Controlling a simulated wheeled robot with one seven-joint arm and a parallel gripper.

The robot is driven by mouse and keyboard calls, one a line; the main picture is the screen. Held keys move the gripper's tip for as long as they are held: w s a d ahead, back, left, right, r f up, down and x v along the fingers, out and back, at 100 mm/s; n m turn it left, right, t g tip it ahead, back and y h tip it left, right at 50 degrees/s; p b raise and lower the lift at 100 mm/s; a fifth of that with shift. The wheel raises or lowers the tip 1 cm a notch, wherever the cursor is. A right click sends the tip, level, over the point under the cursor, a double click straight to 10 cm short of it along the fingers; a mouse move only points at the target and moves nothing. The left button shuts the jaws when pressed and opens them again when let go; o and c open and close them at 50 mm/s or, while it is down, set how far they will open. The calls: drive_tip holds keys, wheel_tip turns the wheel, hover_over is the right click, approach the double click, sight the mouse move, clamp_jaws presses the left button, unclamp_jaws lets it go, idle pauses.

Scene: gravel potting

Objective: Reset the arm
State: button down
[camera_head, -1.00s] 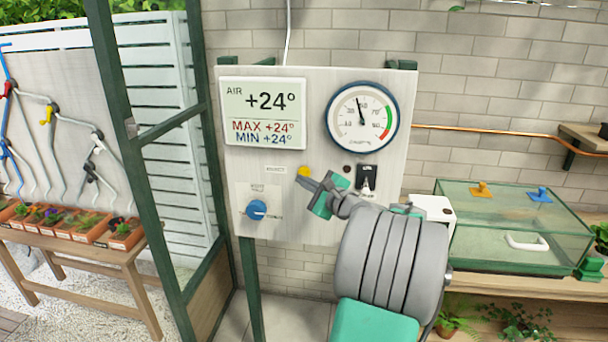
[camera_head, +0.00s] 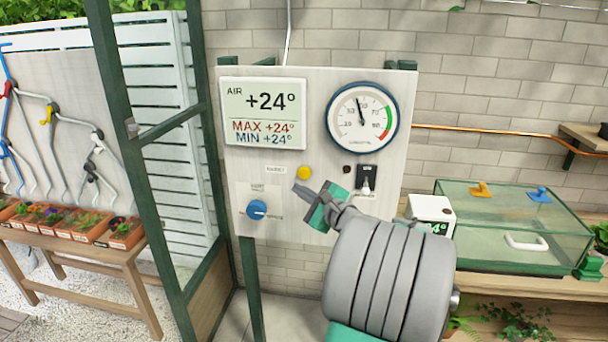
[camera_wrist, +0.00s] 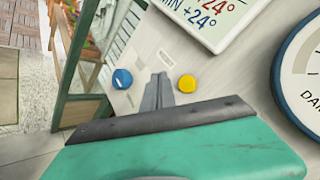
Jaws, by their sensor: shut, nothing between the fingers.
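My gripper (camera_head: 301,191) is in front of the control panel (camera_head: 330,80), its fingers shut with nothing between them. Its tip shows just below and left of the yellow button (camera_head: 304,172), and right of the blue knob (camera_head: 257,210). In the wrist view, my gripper's closed fingers (camera_wrist: 158,88) point at the panel between the blue knob (camera_wrist: 122,78) and the yellow button (camera_wrist: 187,84). I cannot tell how far the tips are from the panel. The panel also bears a display reading +24° (camera_head: 264,112) and a round dial (camera_head: 361,118).
A glass case (camera_head: 510,235) and a small white device (camera_head: 431,213) stand on the wooden bench at the right. A green post (camera_head: 150,150) rises left of the panel. Potted plants (camera_head: 65,232) line a table at the far left.

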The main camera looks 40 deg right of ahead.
idle(0.3)
drive_tip(key=s+a+f+n+g+y, duration=0.1)
drive_tip(key=s+f+n+g, duration=0.2)
drive_tip(key=f+n, duration=0.4)
drive_tip(key=s+a+f+n+g+y, duration=0.1)
drive_tip(key=s+f+n+g, duration=0.25)
drive_tip(key=f, duration=0.55)
drive_tip(key=s+a+f+n+g, duration=0.4)
drive_tip(key=s+f+n+g, duration=0.15)
drive_tip(key=s+f, duration=0.5)
drive_tip(key=s+a+r+n+g, duration=0.25)
drive_tip(key=s+a+g, duration=0.25)
drive_tip(key=s+a, duration=0.3)
drive_tip(key=w+a+r+n+t, duration=0.1)
drive_tip(key=w+a+r+n, duration=0.1)
drive_tip(key=a, duration=0.5)
drive_tip(key=w+a+r+n+t, duration=0.1)
drive_tip(key=w+a+r+n, duration=0.2)
drive_tip(key=a, duration=0.4)
drive_tip(key=w+a+r+n+t, duration=0.1)
drive_tip(key=w+a+r+n, duration=0.2)
drive_tip(key=a, duration=0.4)
drive_tip(key=shift+w+r+n, duration=0.25)
drive_tip(key=shift+w+n, duration=0.4)
drive_tip(key=shift+w, duration=0.1)
